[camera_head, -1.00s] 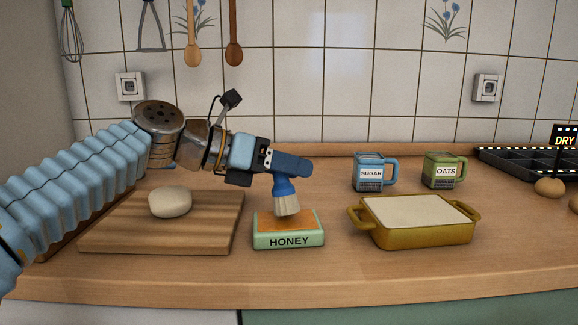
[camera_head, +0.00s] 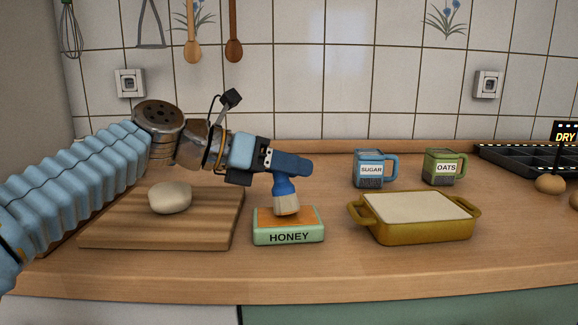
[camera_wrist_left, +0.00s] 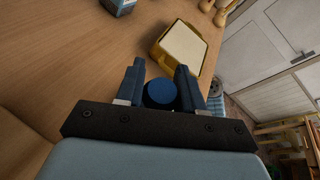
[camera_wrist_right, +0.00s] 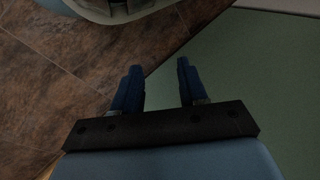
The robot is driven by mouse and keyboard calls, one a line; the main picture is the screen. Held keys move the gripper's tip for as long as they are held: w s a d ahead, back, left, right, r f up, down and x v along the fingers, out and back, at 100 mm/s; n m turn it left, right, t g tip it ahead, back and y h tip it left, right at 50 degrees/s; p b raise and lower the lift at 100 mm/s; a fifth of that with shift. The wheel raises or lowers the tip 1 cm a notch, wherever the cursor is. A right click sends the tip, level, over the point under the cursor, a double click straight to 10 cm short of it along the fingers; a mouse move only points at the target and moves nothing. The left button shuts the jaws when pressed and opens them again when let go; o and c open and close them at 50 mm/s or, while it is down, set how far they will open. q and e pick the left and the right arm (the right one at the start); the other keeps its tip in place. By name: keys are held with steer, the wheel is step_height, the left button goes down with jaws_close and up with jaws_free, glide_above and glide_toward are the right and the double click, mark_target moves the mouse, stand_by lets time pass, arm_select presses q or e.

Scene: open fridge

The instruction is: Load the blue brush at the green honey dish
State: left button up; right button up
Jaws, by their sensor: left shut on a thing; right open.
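The blue brush (camera_head: 284,187) is held by my left gripper (camera_head: 294,165), its pale bristles pointing down. Its blue round handle end (camera_wrist_left: 160,93) shows between the fingers of my left gripper (camera_wrist_left: 161,84) in the left wrist view. The green honey dish (camera_head: 289,237), labelled HONEY, stands on the counter under the brush, with an orange-brown top. The bristle tip is at the dish's top in the picture; I cannot tell if it touches. My right gripper (camera_wrist_right: 160,85) is open and empty, over the floor beside a green surface.
A wooden board (camera_head: 130,230) with a pale dough ball (camera_head: 170,198) lies to the left. A yellow baking dish (camera_head: 415,230) with pale filling stands to the right. Behind it are the blue SUGAR mug (camera_head: 369,182) and green OATS mug (camera_head: 441,180). A dark tray (camera_head: 505,160) is at the far right.

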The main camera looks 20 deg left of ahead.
arm_select(q)
step_height(320, 180, up, 6)
steer(key=p, duration=0.5)
steer(key=shift+f, duration=0.2)
steer(key=shift+r, duration=0.7)
